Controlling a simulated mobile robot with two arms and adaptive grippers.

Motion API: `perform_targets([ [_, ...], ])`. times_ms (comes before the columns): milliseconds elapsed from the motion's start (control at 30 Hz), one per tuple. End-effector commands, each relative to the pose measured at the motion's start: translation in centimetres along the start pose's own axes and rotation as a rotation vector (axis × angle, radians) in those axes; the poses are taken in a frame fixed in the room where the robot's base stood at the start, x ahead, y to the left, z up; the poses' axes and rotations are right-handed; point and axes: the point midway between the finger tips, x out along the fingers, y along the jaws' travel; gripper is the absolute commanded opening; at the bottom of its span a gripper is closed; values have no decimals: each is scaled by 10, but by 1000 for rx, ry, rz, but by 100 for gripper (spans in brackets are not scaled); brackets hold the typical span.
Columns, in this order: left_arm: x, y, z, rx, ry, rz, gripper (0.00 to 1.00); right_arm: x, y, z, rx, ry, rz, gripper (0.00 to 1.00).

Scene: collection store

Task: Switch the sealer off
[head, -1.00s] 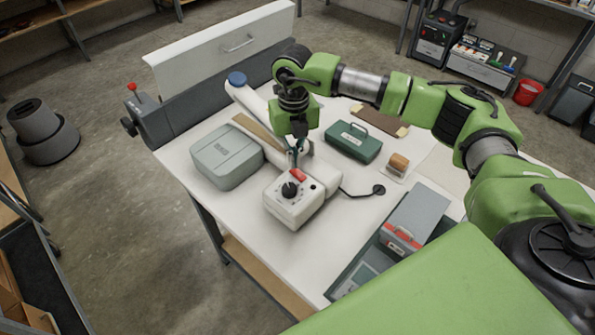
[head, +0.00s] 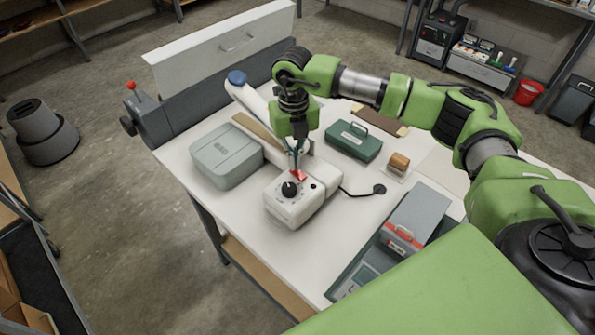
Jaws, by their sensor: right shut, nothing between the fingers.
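The sealer (head: 292,211) is a white unit on the white table, with a black dial (head: 289,190) on its top and a long white arm with a blue round end (head: 237,77) reaching back to the left. A red switch (head: 299,175) sits on its top behind the dial. My right gripper (head: 297,171) points down, its fingers shut and empty, with the tips at the red switch; I cannot tell whether they touch it. The fingertips hide part of the switch. My left gripper is not in view.
A grey-green box (head: 226,158) stands left of the sealer. A dark green case (head: 352,142) and a small wooden block (head: 399,161) lie behind right. A black cable runs to a round table outlet (head: 379,190). A grey box (head: 415,216) stands at right.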

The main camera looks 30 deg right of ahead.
Motion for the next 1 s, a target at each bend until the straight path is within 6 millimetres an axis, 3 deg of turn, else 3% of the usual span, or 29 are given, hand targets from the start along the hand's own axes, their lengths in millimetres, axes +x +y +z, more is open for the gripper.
perform_targets([
  [1000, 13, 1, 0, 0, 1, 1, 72, 17, 0, 0, 0, 1, 0, 0],
])
